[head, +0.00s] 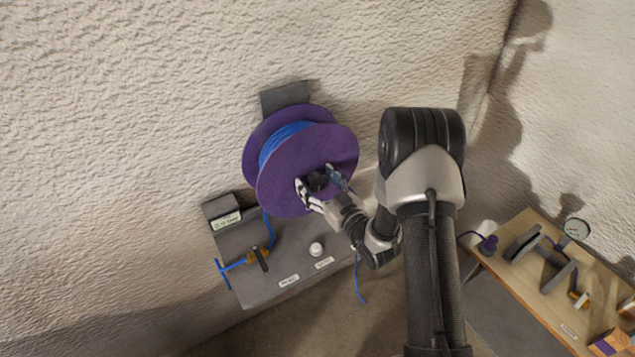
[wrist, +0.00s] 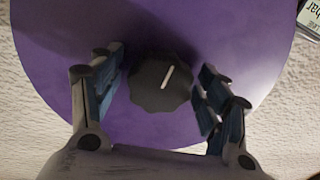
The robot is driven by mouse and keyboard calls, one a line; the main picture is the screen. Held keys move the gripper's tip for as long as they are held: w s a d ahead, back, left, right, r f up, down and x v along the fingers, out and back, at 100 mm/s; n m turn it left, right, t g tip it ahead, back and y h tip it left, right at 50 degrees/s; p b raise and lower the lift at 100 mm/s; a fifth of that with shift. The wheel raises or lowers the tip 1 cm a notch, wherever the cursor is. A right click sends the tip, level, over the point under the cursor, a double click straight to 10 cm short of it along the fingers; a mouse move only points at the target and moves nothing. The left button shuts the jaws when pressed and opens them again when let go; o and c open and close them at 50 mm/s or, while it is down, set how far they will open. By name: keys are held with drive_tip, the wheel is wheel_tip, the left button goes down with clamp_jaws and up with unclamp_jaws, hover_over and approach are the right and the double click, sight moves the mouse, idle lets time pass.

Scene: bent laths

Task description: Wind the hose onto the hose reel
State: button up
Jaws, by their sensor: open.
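The hose reel (head: 305,165) has two purple round flanges and is mounted on the wall. Blue hose (head: 283,140) is wound between the flanges. A dark scalloped knob (wrist: 161,83) with a white line sits at the middle of the front flange (wrist: 60,50). My gripper (head: 322,178) is at the reel's front, and its fingers stand on both sides of the knob. In the wrist view my gripper (wrist: 155,88) is open, with a gap on each side of the knob. A hose end (head: 360,285) hangs below the grey panel.
A wooden bench (head: 530,290) with tools and a gauge (head: 577,228) stands at the right.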

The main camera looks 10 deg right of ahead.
drive_tip(key=shift+c, duration=0.5)
drive_tip(key=c, duration=1.4)
drive_tip(key=shift+c, duration=0.2)
drive_tip(key=shift+w+m+b, duration=0.1)
drive_tip(key=shift+m+b, duration=0.2)
drive_tip(key=shift+b, duration=0.05)
